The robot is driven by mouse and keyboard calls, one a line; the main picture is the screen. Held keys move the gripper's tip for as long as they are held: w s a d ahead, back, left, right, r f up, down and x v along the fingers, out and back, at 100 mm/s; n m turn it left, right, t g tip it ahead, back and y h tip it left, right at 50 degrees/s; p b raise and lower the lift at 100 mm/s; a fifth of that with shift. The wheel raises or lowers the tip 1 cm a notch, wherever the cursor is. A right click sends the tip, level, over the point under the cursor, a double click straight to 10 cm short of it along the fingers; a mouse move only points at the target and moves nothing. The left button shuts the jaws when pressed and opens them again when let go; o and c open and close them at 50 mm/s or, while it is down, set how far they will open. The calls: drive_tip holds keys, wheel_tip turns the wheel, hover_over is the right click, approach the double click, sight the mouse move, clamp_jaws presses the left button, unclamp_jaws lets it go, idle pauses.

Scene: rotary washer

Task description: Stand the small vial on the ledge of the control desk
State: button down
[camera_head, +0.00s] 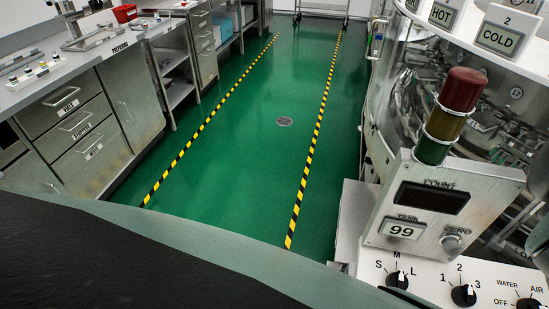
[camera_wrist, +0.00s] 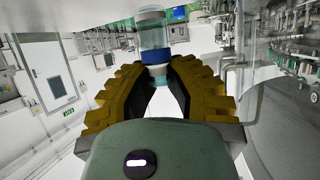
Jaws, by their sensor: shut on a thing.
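In the wrist view my gripper (camera_wrist: 158,78) has its two ridged yellow-brown fingers closed around a small clear vial (camera_wrist: 153,38) with a blue band. The vial sticks out beyond the fingertips, and its narrower end lies between them. My gripper and the vial do not show in the head view. The control desk (camera_head: 425,282) is at the lower right of the head view, with knobs and a box marked COUNT (camera_head: 440,210). A pale flat surface (camera_head: 352,215) lies at the desk's left side; I cannot tell if it is the ledge.
A red, amber and green signal light (camera_head: 450,115) rises behind the COUNT box. The round glass-walled washer (camera_head: 490,100) stands behind it. A steel bench (camera_head: 85,60) with small vials (camera_head: 35,73) runs along the left. The green floor (camera_head: 255,150) between yellow-black stripes is clear.

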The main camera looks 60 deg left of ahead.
drive_tip(key=shift+f, duration=0.7)
drive_tip(key=shift+w, duration=0.1)
drive_tip(key=shift+f+b, duration=0.15)
drive_tip(key=shift+b, duration=0.15)
drive_tip(key=c, duration=1)
unclamp_jaws()
drive_tip(key=shift+c, duration=0.2)
